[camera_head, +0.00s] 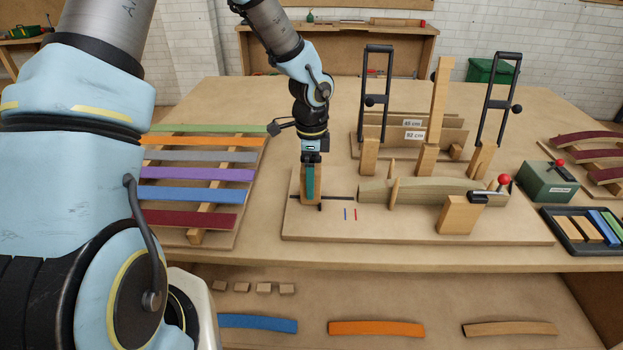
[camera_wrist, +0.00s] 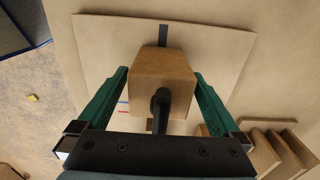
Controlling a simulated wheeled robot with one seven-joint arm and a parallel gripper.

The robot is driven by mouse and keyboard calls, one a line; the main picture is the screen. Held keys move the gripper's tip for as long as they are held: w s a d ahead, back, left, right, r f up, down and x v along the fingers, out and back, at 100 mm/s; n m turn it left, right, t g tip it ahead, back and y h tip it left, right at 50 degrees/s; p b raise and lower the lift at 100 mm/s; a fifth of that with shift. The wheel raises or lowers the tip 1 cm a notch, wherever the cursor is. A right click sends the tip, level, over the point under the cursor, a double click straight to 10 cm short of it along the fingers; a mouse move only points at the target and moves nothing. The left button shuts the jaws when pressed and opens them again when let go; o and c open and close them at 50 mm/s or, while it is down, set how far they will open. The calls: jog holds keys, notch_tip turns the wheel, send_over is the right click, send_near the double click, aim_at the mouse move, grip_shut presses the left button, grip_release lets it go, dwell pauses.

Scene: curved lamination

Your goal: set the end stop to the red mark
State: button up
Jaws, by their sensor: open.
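The end stop (camera_head: 304,193) is a wooden block over the dark slot (camera_head: 338,198) at the left of the jig board (camera_head: 400,228). In the wrist view the end stop (camera_wrist: 162,68) has a dark knob or handle (camera_wrist: 160,103) on it. My gripper (camera_head: 311,186) is lowered over the block; its green fingers (camera_wrist: 160,76) stand on either side, open, with small gaps visible. The red mark (camera_head: 355,214) is a short line on the board, right of the end stop. A blue mark (camera_head: 345,213) lies between them. Part of the slot is hidden under the block.
Coloured strips lie on a rack (camera_head: 195,236) at left. Tall black-handled clamps (camera_head: 376,90) stand behind. The board around the marks is clear.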

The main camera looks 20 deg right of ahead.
jog(key=shift+f, duration=0.7)
grip_shut()
dwell(0.4)
